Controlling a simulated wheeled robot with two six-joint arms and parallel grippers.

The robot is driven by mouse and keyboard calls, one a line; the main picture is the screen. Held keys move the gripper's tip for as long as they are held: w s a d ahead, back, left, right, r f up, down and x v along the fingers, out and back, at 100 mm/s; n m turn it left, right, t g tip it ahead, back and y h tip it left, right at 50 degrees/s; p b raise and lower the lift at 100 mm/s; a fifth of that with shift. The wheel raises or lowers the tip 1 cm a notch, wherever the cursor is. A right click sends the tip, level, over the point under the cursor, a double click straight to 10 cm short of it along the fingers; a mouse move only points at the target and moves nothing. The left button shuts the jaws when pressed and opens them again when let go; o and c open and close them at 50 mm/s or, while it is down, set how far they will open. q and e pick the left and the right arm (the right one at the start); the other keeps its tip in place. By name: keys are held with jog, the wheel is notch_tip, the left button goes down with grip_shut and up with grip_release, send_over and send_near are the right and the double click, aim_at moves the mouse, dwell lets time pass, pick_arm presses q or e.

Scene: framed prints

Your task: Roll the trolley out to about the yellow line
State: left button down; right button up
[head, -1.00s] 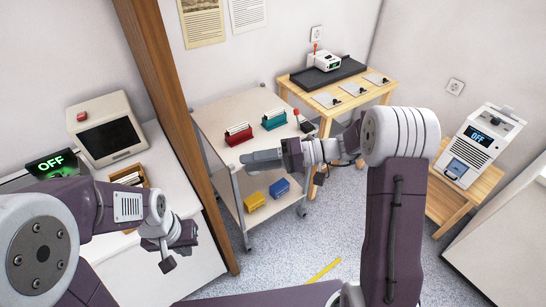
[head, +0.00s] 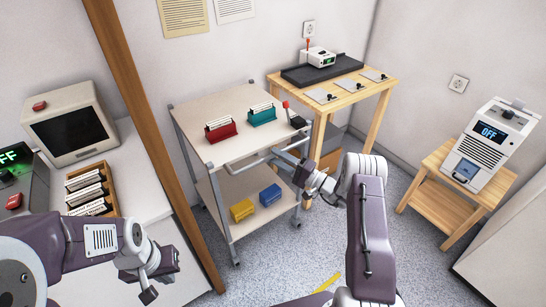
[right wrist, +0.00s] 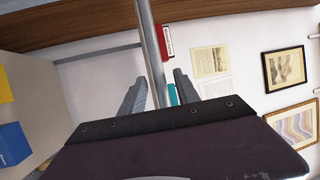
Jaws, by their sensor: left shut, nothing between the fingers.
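The trolley (head: 190,112) stands against the wall right of the wooden post, with a top deck, a lower shelf and a pale handle bar (head: 248,163) along its near side. The yellow line (head: 327,283) is on the floor in front, partly hidden by my right arm. My right gripper (head: 283,159) is at the handle bar. In the right wrist view the fingers of this gripper (right wrist: 160,92) are apart, with the grey bar (right wrist: 150,45) running between them; contact cannot be told. My left gripper (head: 149,294) is shut and empty, low by the left counter.
A red rack (head: 221,133) and a teal rack (head: 262,117) stand on the trolley top; yellow (head: 242,210) and blue (head: 270,195) boxes sit below. The post (head: 150,140) is close at left, a wooden table (head: 388,84) at right. Floor in front is open.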

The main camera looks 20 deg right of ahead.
jog(key=shift+x, duration=1.1)
grip_shut()
dwell(0.6)
